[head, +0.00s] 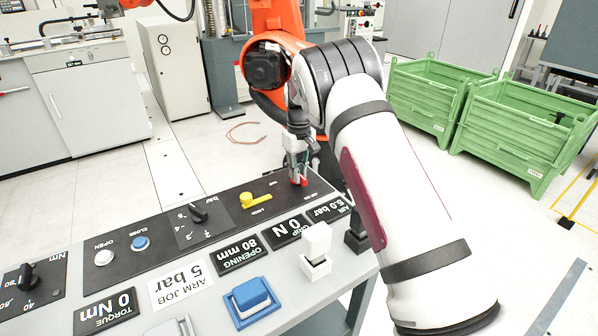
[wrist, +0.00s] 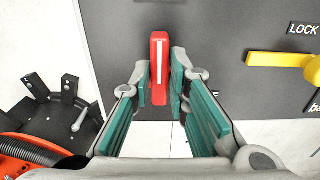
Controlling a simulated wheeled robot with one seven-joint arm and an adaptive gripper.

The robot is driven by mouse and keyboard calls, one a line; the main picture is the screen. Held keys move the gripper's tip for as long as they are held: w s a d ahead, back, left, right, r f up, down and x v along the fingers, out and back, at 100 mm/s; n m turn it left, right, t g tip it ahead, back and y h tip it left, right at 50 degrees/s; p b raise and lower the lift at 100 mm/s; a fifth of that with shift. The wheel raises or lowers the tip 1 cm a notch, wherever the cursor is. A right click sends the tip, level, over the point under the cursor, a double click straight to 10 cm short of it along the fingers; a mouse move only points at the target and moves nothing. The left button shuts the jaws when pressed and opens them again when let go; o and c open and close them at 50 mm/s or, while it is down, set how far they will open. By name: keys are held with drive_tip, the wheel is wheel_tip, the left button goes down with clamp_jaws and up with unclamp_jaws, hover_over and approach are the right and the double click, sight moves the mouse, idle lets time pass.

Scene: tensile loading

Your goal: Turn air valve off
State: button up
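The red air valve handle (wrist: 160,68) carries a white stripe and points up and down the wrist view, over the dark panel. In the head view the red handle (head: 303,182) shows just below my gripper (head: 298,165), at the far right end of the panel. In the wrist view my gripper (wrist: 160,78) has one green-padded fingertip on each side of the handle. Both tips appear to touch its sides, so it looks shut on the handle. The handle's base is mostly hidden.
A yellow lever (head: 254,200) marked LOCK sits left of the handle, beside a black knob (head: 198,211) and blue and white buttons. A white switch (head: 316,243) stands nearer. An orange robot arm (head: 277,25) stands close behind. Green crates (head: 428,93) are at right.

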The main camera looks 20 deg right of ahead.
drive_tip(key=shift+m, duration=0.3)
clamp_jaws()
drive_tip(key=m, duration=0.2)
drive_tip(key=m+b, duration=0.1)
drive_tip(key=m, duration=0.1)
drive_tip(key=shift+a+m, duration=0.3)
drive_tip(key=shift+a, duration=0.05)
drive_tip(key=m, duration=0.2)
drive_tip(key=m+b, duration=0.1)
drive_tip(key=m, duration=0.3)
drive_tip(key=shift+w+a, duration=0.2)
drive_tip(key=shift+a, duration=0.2)
drive_tip(key=m, duration=0.6)
drive_tip(key=shift+w+a+m+b, duration=0.15)
drive_tip(key=shift+w+m+b, duration=0.15)
drive_tip(key=shift+w+b, duration=0.1)
drive_tip(key=shift+r, duration=0.1)
drive_tip(key=o, duration=0.7)
unclamp_jaws()
drive_tip(key=shift+s, duration=0.1)
